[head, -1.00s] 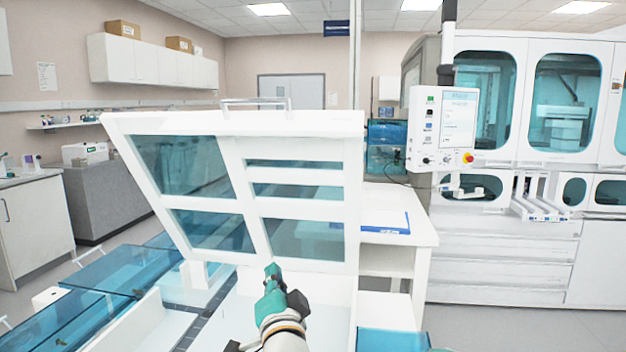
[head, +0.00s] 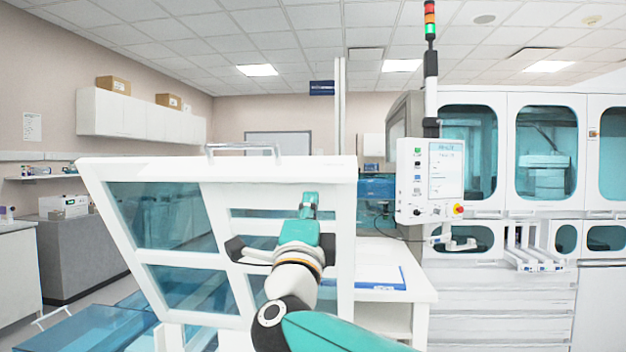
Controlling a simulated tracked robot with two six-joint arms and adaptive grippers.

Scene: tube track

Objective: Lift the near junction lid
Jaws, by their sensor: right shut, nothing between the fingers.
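The junction lid (head: 190,170) stands raised, a white frame with blue-tinted panes, tilted up in the middle left of the head view. A metal handle (head: 243,148) sits on its top edge. My right gripper (head: 309,200) is shut and empty. It overlaps the upper right part of the lid in the picture, below the top edge; whether it touches the frame I cannot tell. My right arm hides part of the lid's lower right. My left gripper is not in view.
A white table with a blue-edged clipboard (head: 385,277) stands right of the lid. A screen panel (head: 431,180) hangs on the large white machine (head: 500,245) at right. Blue-tinted track covers (head: 85,318) lie at lower left.

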